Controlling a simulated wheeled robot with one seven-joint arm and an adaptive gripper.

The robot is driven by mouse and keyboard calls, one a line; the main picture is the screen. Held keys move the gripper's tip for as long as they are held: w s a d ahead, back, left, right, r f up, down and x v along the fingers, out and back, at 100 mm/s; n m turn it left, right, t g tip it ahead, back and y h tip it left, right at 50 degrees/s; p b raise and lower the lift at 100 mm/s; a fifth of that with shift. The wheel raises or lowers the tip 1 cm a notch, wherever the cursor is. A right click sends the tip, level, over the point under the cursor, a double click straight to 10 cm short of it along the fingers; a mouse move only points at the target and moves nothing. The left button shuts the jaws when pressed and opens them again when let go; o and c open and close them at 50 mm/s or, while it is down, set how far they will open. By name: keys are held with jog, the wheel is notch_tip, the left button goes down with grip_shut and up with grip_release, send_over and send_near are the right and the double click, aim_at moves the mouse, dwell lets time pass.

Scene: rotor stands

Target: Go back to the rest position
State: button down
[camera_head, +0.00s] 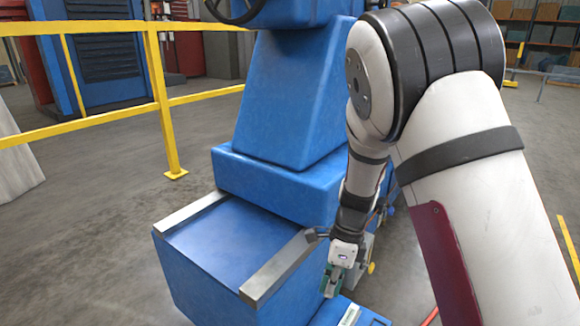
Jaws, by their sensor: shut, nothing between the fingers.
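My gripper (333,283) hangs at the end of my white and black arm, right of the middle and low in the head view. It points down beside the right metal rail of a blue machine bed (205,285). My gripper is small and partly dark here, with green at its tip, and it is shut with nothing held. My arm covers much of the right side of the view and hides what lies behind it.
A blue machine column (290,100) rises behind the bed. Metal rails (275,270) edge the bed's top. A yellow railing (158,95) stands at the left. Shelves with boxes (545,35) are far back right. Grey floor (90,240) is open at the left.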

jog(key=s+d+r+n+y, duration=0.1)
jog(key=s+d+r+n, duration=0.2)
jog(key=s+r+n, duration=1.1)
jog(key=s+d+r+n+t+h, duration=0.1)
jog(key=s+d+r+n+h, duration=0.2)
jog(key=s, duration=0.7)
jog(key=s+d+r+n+t, duration=0.1)
jog(key=s+d+r+n, duration=0.3)
jog(key=s, duration=0.5)
notch_tip(320, 180, up, 36)
jog(key=t+p, duration=0.4)
jog(key=p, duration=2.8)
jog(key=shift+p, duration=0.4)
